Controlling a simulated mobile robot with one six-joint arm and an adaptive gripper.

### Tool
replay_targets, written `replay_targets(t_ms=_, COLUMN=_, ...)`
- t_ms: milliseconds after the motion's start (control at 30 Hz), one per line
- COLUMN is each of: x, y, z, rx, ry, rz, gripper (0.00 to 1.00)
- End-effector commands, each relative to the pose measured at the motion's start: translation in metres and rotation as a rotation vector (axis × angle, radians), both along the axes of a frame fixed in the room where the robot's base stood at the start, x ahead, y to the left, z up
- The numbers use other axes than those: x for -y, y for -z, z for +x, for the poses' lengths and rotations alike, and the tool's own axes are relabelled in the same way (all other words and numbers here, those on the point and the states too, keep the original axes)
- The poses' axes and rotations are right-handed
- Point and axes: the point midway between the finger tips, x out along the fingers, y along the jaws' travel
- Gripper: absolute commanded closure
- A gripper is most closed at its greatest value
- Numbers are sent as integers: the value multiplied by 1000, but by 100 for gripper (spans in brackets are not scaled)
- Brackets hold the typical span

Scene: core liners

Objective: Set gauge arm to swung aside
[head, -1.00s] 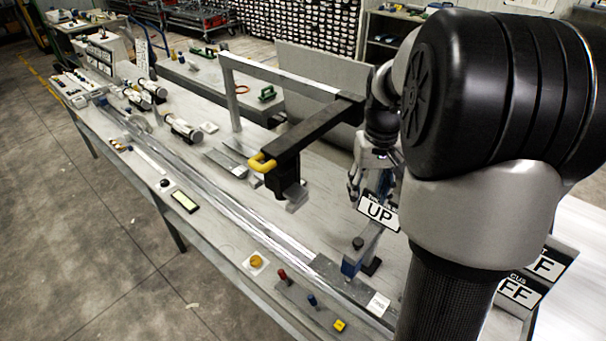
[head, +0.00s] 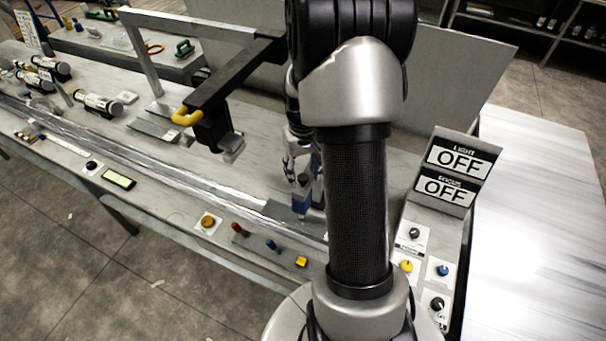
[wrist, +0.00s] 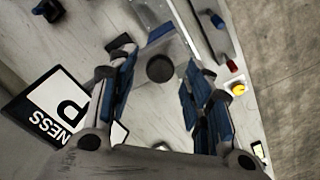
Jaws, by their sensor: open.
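The gauge arm shows in the wrist view as a grey bar with a dark round knob (wrist: 160,68) on top. In the head view its blue end block (head: 302,196) sits on the bench beside the rail, and the rest is mostly behind my arm. My gripper (head: 298,172) is just above it, fingers pointing down. In the wrist view my gripper (wrist: 158,85) is open, with blue-padded fingers on either side of the knob; I cannot tell whether they touch. A white sign (wrist: 52,108) reading "NESS" and "P" stands to the left.
The long metal rail (head: 165,170) runs along the bench. Red, blue and yellow controls line the front edge. A panel (head: 450,170) reading LIGHT OFF and FOCUS OFF stands at right.

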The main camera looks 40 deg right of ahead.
Motion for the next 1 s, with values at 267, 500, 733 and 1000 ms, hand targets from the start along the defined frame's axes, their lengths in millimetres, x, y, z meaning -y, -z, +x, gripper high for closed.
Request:
replay_targets(t_ms=267, x=0, y=10, z=0, rx=1, ry=0, rz=0, gripper=54)
replay_targets(t_ms=500, x=0, y=10, z=0, rx=0, ry=0, rz=0, gripper=60)
replay_targets(t_ms=733, x=0, y=10, z=0, rx=0, ry=0, rz=0, gripper=75)
replay_targets(t_ms=1000, x=0, y=10, z=0, rx=1, ry=0, rz=0, gripper=93)
